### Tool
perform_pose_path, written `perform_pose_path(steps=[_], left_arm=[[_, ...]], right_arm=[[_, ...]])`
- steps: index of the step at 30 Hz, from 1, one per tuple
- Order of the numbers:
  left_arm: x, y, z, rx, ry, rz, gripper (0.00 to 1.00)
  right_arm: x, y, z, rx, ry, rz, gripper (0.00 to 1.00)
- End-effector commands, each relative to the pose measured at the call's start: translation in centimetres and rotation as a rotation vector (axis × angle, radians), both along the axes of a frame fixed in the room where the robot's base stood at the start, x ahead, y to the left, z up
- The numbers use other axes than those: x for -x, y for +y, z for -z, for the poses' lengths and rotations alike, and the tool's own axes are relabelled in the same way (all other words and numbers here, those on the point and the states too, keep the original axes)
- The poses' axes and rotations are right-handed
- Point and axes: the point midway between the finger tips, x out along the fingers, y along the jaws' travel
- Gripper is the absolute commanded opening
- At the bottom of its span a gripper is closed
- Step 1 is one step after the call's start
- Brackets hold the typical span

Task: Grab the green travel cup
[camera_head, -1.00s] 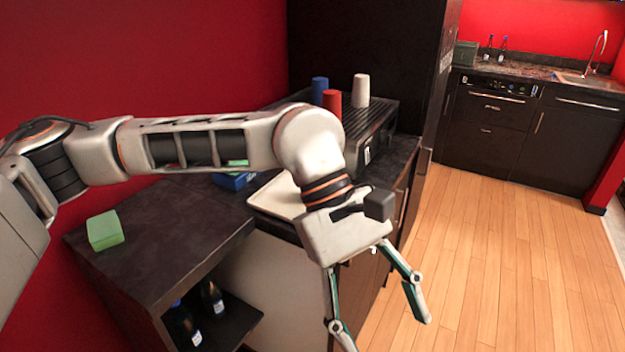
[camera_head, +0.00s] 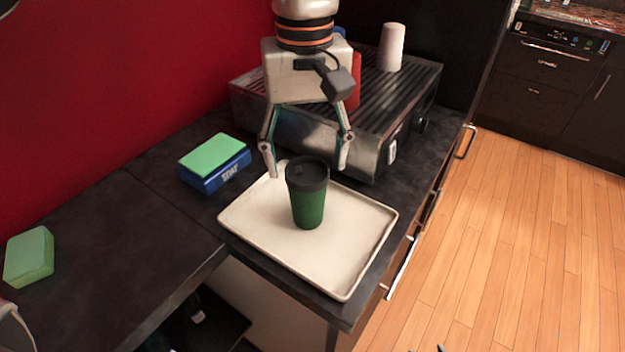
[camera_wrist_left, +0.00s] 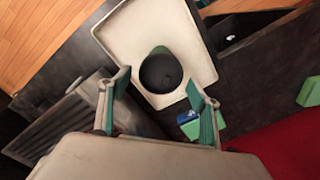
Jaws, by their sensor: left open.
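The green travel cup (camera_head: 308,205) with a black lid stands upright on a cream tray (camera_head: 347,274) on the dark counter. My left gripper (camera_head: 309,172) is open and points down, just behind the cup in the head view. Its two fingers show on either side of the cup's lid, and nothing is held. In the left wrist view the black lid (camera_wrist_left: 160,73) lies ahead of the open fingers (camera_wrist_left: 160,88), near the middle between them. I cannot tell whether a finger touches the cup. My right gripper is not in view.
A grill-like machine (camera_head: 400,90) stands behind the tray, with a white cup (camera_head: 391,47) and a partly hidden red cup (camera_head: 355,80) on it. A green sponge on a blue box (camera_head: 215,162) sits left of the tray. Another green sponge (camera_head: 29,257) lies far left.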

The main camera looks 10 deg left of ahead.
Motion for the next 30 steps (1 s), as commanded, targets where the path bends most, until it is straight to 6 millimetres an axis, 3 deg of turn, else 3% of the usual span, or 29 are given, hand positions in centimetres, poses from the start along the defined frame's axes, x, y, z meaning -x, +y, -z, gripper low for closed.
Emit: perform_pose_path(steps=[7,18,26,30], left_arm=[[0.1,0.0,2.6,0.0,0.004,0.001,0.62],[0.2,-0.2,7.0,0.0,0.004,0.001,0.62],[0.2,-0.2,7.4,0.001,0.002,-0.001,0.62],[0.2,-0.2,7.4,0.001,0.002,-0.001,0.34]], right_arm=[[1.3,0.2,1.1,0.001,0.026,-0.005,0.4],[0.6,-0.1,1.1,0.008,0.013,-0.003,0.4],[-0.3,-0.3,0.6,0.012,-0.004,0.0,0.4],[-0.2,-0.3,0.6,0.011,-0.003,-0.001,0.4]])
